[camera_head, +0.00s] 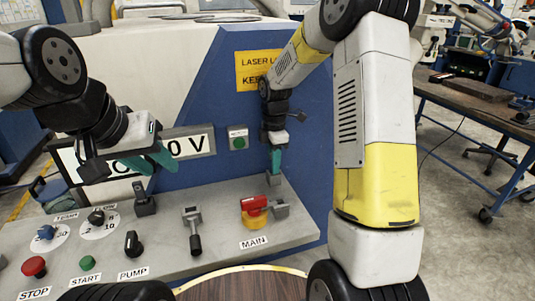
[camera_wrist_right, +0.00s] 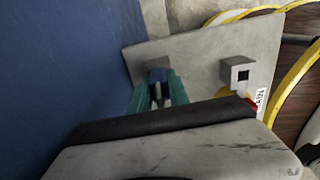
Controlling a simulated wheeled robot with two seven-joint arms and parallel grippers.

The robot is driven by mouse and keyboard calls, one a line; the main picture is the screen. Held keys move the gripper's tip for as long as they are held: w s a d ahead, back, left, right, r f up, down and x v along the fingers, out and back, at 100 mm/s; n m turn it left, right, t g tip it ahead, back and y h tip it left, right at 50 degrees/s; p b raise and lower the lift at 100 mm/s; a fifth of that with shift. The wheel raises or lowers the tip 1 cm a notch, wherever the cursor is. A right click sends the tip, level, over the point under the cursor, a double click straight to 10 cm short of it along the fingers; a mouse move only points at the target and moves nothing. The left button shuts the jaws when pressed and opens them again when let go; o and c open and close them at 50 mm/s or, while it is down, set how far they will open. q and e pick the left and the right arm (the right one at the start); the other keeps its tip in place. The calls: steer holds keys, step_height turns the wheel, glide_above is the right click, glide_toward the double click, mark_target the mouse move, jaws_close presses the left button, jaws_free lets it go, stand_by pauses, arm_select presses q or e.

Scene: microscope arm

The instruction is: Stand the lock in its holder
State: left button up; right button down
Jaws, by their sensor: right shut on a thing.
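My right gripper (camera_head: 275,172) points down at the back right of the control panel. Its teal fingers also show in the wrist view (camera_wrist_right: 158,90). It is shut on a small dark blue and metallic thing (camera_wrist_right: 157,76), which looks like the lock; the fingers hide most of it. A grey block (camera_head: 273,179) sits right at the fingertips and shows behind the lock in the wrist view (camera_wrist_right: 153,52). I cannot tell whether the lock is inside it. A second grey block (camera_wrist_right: 240,71) has a square hole and stands beside the red MAIN switch (camera_head: 253,205). My left gripper (camera_head: 160,167) hangs open and empty above the panel.
The sloping grey panel (camera_head: 225,245) carries a lever (camera_head: 192,230), a black pump knob (camera_head: 132,243), dials and push buttons. A blue and white machine wall (camera_head: 215,110) rises behind it. A workbench (camera_head: 470,95) stands at the far right.

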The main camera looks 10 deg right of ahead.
steer(key=shift+f, duration=0.1)
steer(key=c, duration=1.2)
jaws_free()
steer(key=shift+o, duration=0.2)
step_height(320, 180, up, 8)
steer(key=shift+f, duration=0.15)
